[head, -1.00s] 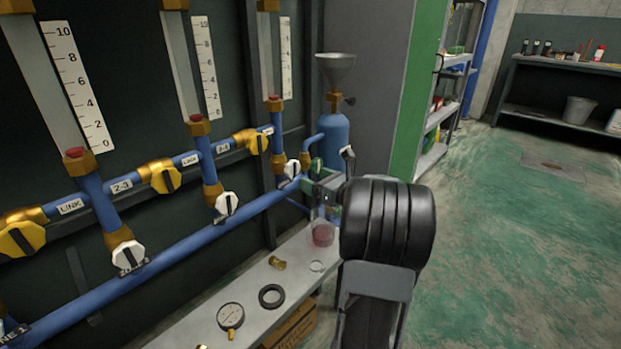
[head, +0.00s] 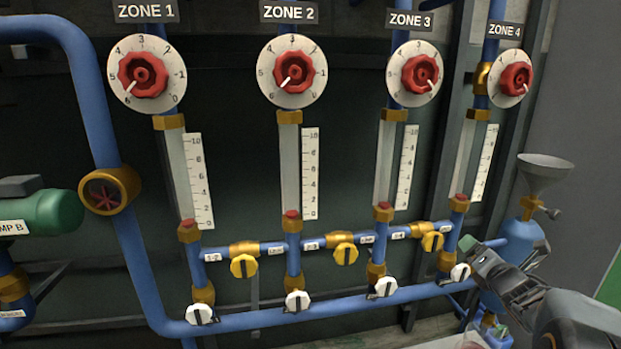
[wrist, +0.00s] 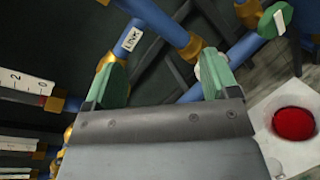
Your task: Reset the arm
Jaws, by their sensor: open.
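My gripper (head: 503,251) is at the lower right of the head view, in front of the blue cylinder (head: 492,302) and close to the zone 4 pipe. Its green fingers stand apart, with nothing between them. In the wrist view my gripper (wrist: 162,76) is also open and empty, with blue pipes and brass fittings beyond the fingertips. My arm reaches in from the lower right corner of the head view. I cannot tell whether the fingers touch any pipe.
The pipe wall carries several red-knobbed dials, such as the zone 3 dial (head: 420,73). White valves (head: 384,287) and yellow valves (head: 345,254) line the pipes. A grey funnel (head: 545,170) tops the cylinder. A round red thing (wrist: 295,123) shows at right in the wrist view.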

